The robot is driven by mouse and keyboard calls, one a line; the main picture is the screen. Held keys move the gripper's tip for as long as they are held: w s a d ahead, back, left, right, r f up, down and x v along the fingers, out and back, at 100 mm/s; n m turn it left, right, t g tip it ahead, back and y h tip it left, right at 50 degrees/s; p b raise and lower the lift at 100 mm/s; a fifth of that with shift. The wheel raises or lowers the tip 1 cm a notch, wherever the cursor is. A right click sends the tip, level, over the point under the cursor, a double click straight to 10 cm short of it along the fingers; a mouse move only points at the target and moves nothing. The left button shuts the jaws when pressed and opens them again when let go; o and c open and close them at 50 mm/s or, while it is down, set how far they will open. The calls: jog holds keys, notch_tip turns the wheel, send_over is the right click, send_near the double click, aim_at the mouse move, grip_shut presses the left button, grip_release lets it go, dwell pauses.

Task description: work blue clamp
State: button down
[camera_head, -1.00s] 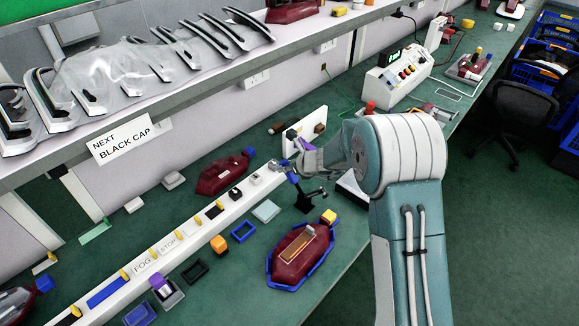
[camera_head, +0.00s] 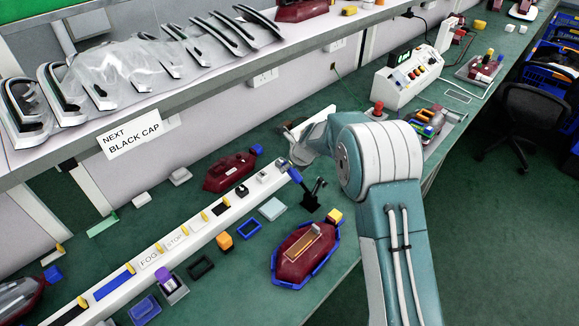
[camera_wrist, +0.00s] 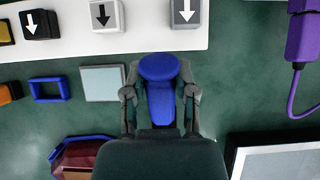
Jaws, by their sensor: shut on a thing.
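The blue clamp handle (camera_wrist: 160,88) lies between the two fingers of my gripper (camera_wrist: 160,95) in the wrist view. Its round end sticks out past the fingertips, and the fingers touch or nearly touch its sides. In the head view the blue clamp (camera_head: 294,174) shows as a tilted blue bar above its black stand (camera_head: 311,199), beside the white rail. My arm hides most of the gripper there. The lower part of the clamp is hidden by the gripper in the wrist view.
The white rail (camera_head: 213,227) with marked slots runs behind the clamp. A pale square plate (camera_wrist: 103,82) lies left of the gripper. A red lamp in a blue tray (camera_head: 331,262) is in front. A purple connector with cord (camera_wrist: 302,38) is at the right.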

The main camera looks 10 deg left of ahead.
aim_at(301, 179)
jog(key=shift+w+f, duration=0.1)
jog(key=shift+f, duration=0.1)
dwell(0.5)
jog(key=shift+c, duration=2)
grip_release()
jog(key=shift+w+a+f, duration=0.1)
jog(key=v, duration=1.2)
jog(key=shift+w+a, duration=0.1)
jog(key=shift+a, duration=0.1)
